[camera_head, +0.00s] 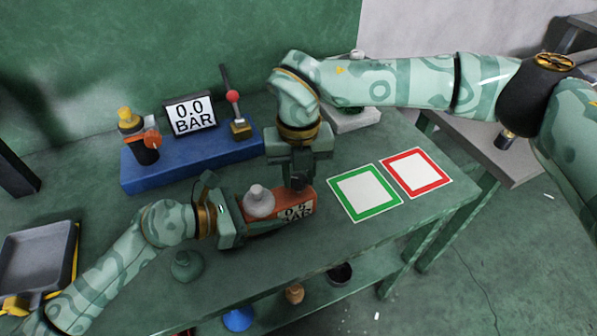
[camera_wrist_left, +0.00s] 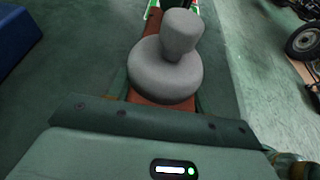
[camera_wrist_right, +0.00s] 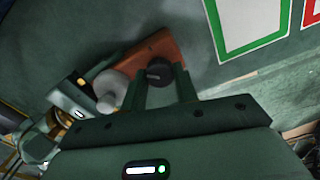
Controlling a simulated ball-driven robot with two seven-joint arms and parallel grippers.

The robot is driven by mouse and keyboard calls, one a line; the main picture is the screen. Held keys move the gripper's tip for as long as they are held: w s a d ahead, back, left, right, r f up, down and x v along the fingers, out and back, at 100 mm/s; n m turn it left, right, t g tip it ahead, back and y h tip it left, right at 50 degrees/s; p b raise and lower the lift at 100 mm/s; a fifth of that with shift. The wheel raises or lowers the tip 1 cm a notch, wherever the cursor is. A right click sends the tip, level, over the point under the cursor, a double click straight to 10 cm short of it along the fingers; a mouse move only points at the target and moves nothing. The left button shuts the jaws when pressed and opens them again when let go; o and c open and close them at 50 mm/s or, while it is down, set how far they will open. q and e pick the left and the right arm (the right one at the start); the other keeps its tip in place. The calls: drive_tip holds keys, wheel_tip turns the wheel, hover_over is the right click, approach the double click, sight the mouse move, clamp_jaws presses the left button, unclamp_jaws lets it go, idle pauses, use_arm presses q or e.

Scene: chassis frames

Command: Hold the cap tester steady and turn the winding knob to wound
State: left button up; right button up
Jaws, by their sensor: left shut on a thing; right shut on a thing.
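The cap tester (camera_head: 304,197) is an orange-brown block on the green table, with a grey cap (camera_head: 258,201) on top and a front label that seems to read 0.5 BAR. My left gripper (camera_head: 258,226) is shut on the tester body from the left; in the left wrist view the grey cap (camera_wrist_left: 166,70) stands upright just ahead of the jaws. My right gripper (camera_head: 298,180) points down at the tester's right end. In the right wrist view its fingers are shut on the dark round winding knob (camera_wrist_right: 159,72). The knob's setting cannot be read.
A blue base (camera_head: 190,160) behind carries a 0.0 BAR display (camera_head: 191,115), an orange-and-black bottle (camera_head: 138,138) and a red-balled lever (camera_head: 233,97). A green-framed square (camera_head: 364,191) and a red-framed square (camera_head: 416,172) lie empty on the right.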

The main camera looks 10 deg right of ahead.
sight(299, 178)
use_arm(q)
drive_tip(key=shift+s, duration=0.1)
use_arm(e)
drive_tip(key=m, duration=0.5)
drive_tip(key=shift+w+m, duration=0.15)
drive_tip(key=shift+m, duration=0.15)
drive_tip(key=shift+d+m, duration=0.1)
drive_tip(key=shift+m, duration=2.1)
drive_tip(key=o, duration=0.8)
drive_tip(key=shift+o, duration=0.9)
drive_tip(key=shift+r, duration=0.1)
wheel_tip(299, 178, up, 12)
